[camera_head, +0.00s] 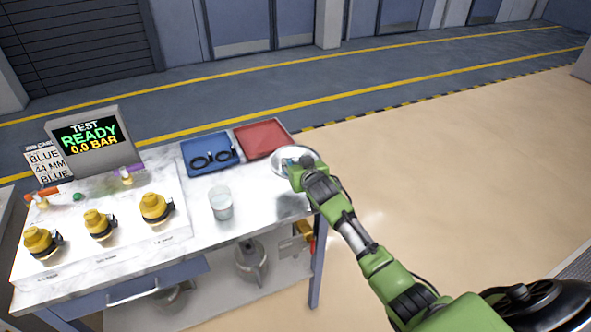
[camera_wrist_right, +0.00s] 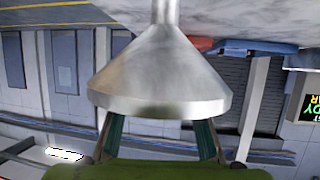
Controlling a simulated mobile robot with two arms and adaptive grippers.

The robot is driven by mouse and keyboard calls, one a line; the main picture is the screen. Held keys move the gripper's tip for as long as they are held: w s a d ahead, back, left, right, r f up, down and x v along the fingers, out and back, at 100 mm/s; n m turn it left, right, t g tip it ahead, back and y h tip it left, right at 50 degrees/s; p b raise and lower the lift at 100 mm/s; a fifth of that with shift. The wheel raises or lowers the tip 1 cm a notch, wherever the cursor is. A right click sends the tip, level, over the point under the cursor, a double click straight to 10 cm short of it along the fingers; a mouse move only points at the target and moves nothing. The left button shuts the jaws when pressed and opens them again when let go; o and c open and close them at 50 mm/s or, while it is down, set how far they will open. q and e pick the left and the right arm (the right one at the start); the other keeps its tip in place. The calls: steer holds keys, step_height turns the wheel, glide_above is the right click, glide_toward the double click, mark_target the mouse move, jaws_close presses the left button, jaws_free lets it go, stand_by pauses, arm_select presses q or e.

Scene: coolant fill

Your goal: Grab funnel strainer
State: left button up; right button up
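A silver metal funnel (camera_wrist_right: 160,75) fills the middle of the right wrist view, where the scene appears upside down. Its wide rim faces my gripper and its narrow spout runs toward the bench top. In the head view the funnel (camera_head: 284,160) shows as a round pale shape at the bench's right end. My right gripper (camera_head: 297,163) is over it and partly covers it. In the wrist view the fingers of my right gripper (camera_wrist_right: 158,128) are spread apart at the rim, with their tips partly hidden by it. A separate strainer cannot be made out. My left gripper is out of view.
A red tray (camera_head: 263,138) and a blue tray (camera_head: 226,165) with black rings lie left of the funnel. A clear beaker (camera_head: 221,203) stands nearer. Yellow-capped fittings (camera_head: 155,208) and a test display (camera_head: 92,138) occupy the left side. Open floor lies right of the bench.

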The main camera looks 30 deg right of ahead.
jaws_close()
steer(key=shift+r, duration=0.1)
